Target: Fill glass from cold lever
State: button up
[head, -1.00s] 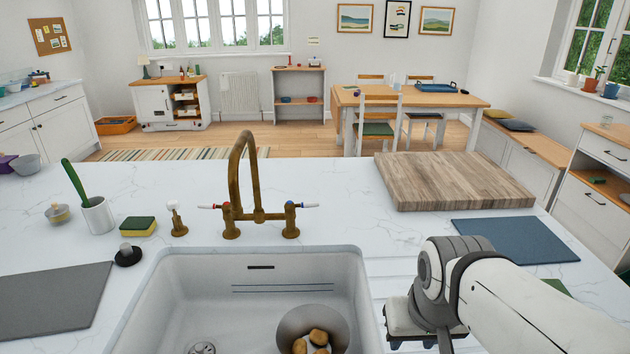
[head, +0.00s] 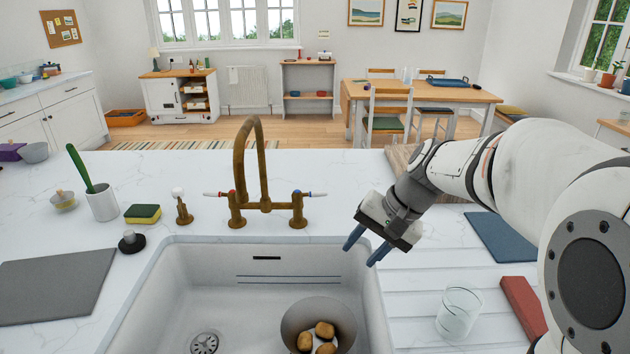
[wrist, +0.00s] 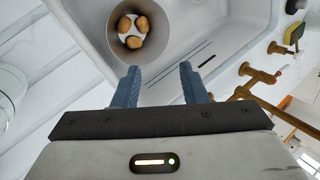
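A clear glass (head: 460,310) stands upright on the ribbed drainer right of the sink; its edge also shows at the left of the wrist view (wrist: 12,95). The brass tap (head: 259,180) stands behind the sink. It has a red-marked lever (head: 218,194) on the left and a blue-marked lever (head: 311,194) on the right. My gripper (head: 365,249) is over the sink's right rim, behind and left of the glass, with its blue fingers apart. In the wrist view my gripper (wrist: 160,88) has nothing between its fingers.
The white sink (head: 185,285) holds a bowl (head: 290,325) with several potatoes. A red block-like item (head: 524,305) lies right of the glass. A wooden board (head: 400,157) and a blue mat (head: 497,235) lie behind. A sponge (head: 143,213) sits left of the tap.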

jog(key=w+a+f+m+y+b, duration=0.25)
jog(key=w+y, duration=0.25)
jog(key=w, duration=0.8)
jog(key=m+t+y+b, duration=0.2)
jog(key=m+y, duration=0.1)
jog(key=y, duration=0.2)
send_near(326, 194)
jog(key=shift+n, duration=0.25)
jog(key=x, duration=0.5)
jog(key=shift+s+a, duration=0.1)
jog(key=shift+a, duration=0.25)
jog(key=p+x, duration=0.1)
jog(key=x, duration=0.6)
jog(key=shift+w+a, duration=0.15)
jog(key=shift+w, duration=0.1)
grip_shut()
